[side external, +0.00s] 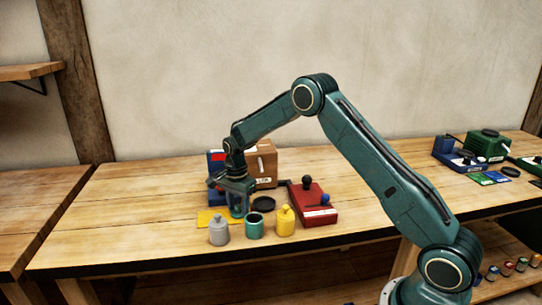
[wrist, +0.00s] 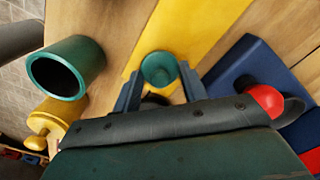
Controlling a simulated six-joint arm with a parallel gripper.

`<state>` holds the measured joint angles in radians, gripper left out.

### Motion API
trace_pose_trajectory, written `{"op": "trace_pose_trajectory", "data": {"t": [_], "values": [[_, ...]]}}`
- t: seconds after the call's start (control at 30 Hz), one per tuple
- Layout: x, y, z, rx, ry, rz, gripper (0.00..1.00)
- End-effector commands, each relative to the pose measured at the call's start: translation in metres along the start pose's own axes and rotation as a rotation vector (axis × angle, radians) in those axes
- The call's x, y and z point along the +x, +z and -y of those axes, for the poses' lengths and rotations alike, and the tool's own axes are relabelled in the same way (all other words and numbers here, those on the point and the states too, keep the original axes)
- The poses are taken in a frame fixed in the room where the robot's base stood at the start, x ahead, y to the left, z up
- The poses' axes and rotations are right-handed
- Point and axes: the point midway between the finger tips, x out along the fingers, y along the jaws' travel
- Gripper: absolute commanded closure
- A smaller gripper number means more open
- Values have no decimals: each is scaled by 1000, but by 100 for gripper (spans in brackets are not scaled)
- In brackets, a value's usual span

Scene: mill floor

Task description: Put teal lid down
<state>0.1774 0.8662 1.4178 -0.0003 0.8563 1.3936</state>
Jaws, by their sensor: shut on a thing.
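My gripper (side external: 237,207) points down over the table and is shut on the teal lid (wrist: 160,69), which shows between the two fingers in the wrist view. The lid is over a yellow sheet (wrist: 195,25); I cannot tell whether it touches the sheet. In the side view the lid is small and partly hidden by the fingers. An open teal canister (side external: 254,228) stands upright just right of my gripper. It also shows in the wrist view at the left (wrist: 95,58), with its dark inside visible.
A grey jar (side external: 219,232) and a yellow jar (side external: 285,221) flank the canister. A black disc (side external: 263,204) lies behind it. A red box (side external: 312,211) is to the right. A blue box with a red button (wrist: 265,98) and a cardboard box (side external: 263,160) stand behind. Table to the left is clear.

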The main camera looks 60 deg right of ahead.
Motion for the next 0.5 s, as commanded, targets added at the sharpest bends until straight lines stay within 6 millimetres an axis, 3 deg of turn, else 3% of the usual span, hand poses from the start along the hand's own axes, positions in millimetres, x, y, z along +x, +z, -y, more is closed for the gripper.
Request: {"op": "trace_pose_trajectory", "data": {"t": [0.4, 0.43, 0.5], "values": [[4, 0, 0, 0, 0, 0, 79], [4, 0, 0, 0, 0, 0, 56], [4, 0, 0, 0, 0, 0, 42]]}}
